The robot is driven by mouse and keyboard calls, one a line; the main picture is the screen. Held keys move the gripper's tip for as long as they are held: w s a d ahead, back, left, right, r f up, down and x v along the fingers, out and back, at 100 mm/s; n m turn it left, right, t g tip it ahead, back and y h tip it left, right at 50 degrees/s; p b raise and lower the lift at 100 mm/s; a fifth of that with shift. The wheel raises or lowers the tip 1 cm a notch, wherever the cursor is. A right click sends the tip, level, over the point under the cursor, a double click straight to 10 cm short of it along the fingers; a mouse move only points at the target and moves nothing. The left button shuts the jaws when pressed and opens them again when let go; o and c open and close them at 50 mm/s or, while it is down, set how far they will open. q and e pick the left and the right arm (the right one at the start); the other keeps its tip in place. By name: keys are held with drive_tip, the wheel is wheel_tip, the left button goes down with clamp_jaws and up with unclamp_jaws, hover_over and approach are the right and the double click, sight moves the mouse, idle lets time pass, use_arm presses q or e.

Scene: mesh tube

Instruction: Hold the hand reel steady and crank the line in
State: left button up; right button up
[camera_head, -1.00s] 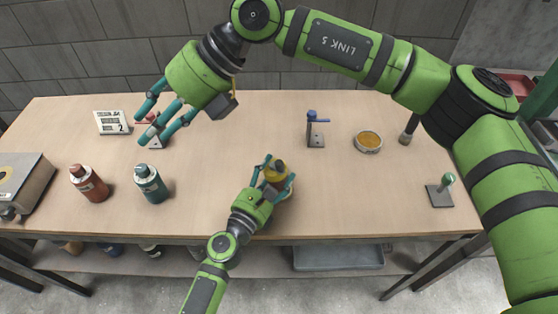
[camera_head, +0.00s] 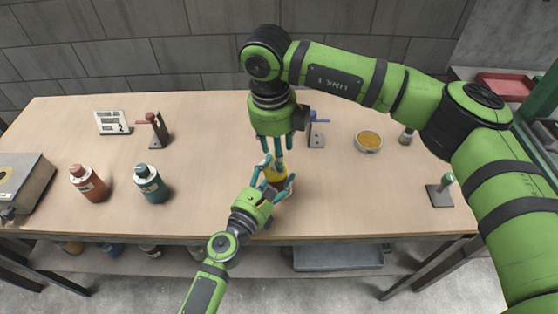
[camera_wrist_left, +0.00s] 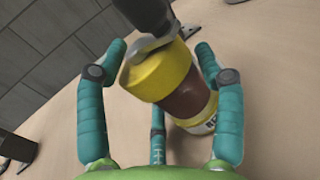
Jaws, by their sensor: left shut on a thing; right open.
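The hand reel (camera_head: 277,174) stands near the table's front middle, largely hidden by my grippers. In the left wrist view it has a yellow top (camera_wrist_left: 160,72), a brown body and a printed band below. A grey crank arm with a dark handle (camera_wrist_left: 145,14) lies across its top. My left gripper (camera_head: 276,180) is shut on the reel, its teal fingers around it, also in the wrist view (camera_wrist_left: 160,85). My right gripper (camera_head: 274,158) is open, pointing down just above the reel. Whether it touches the crank is hidden.
Red-brown (camera_head: 90,184) and teal (camera_head: 151,184) bottles stand left on the table (camera_head: 215,185). Behind are a sign (camera_head: 112,122), a red-handled stand (camera_head: 157,130) and a blue-handled stand (camera_head: 316,133). A round dish (camera_head: 368,141) and a green-knobbed stand (camera_head: 440,192) are right.

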drive_tip(key=shift+w+d+f, duration=0.1)
drive_tip(key=shift+f, duration=1.25)
drive_tip(key=shift+w+d+f, duration=0.1)
drive_tip(key=shift+f, duration=1.25)
